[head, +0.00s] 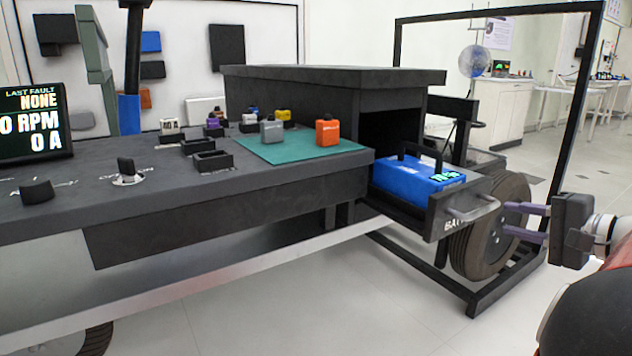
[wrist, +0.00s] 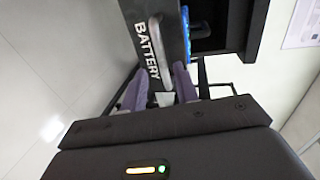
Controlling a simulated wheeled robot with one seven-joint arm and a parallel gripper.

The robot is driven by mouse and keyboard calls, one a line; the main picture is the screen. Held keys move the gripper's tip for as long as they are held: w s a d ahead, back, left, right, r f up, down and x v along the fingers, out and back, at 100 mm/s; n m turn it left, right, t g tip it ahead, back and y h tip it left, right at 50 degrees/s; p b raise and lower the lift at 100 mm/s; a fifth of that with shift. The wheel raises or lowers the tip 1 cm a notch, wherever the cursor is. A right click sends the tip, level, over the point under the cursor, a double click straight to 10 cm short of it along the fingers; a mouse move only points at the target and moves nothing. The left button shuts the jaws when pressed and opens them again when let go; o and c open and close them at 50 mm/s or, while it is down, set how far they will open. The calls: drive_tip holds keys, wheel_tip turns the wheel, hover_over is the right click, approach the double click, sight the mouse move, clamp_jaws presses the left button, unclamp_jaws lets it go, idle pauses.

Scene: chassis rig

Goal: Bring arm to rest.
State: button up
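My gripper (head: 508,221) is at the right of the head view, with its two purple fingers apart and pointing left at the battery drawer. The fingers also show in the wrist view (wrist: 160,84), with nothing held between them. The drawer front (head: 440,216), lettered BATTERY in the wrist view (wrist: 137,30), carries a grey bar handle (head: 473,208). The handle (wrist: 155,48) lies just beyond the fingertips; I cannot tell the exact gap. The drawer is pulled out and holds a blue battery (head: 420,180) with a black handle and a lit green display.
A dark bench (head: 230,215) carries a green mat (head: 290,150) with an orange block (head: 327,132) and a grey block (head: 271,131). A wheel (head: 490,240) and black frame (head: 525,275) stand close by the gripper. Floor in front is clear.

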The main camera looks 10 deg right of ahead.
drive_tip(key=a+f+n+g+p, duration=0.2)
drive_tip(key=a+n+g+p, duration=0.4)
drive_tip(key=a, duration=1.5)
drive_tip(key=s+a+f+n+g+h+p, duration=0.3)
drive_tip(key=s+a+f+n+h+p, duration=0.1)
drive_tip(key=s+a+n, duration=0.4)
drive_tip(key=s+a+h, duration=0.1)
drive_tip(key=s+a, duration=0.1)
drive_tip(key=s, duration=0.2)
drive_tip(key=shift+p, duration=0.35)
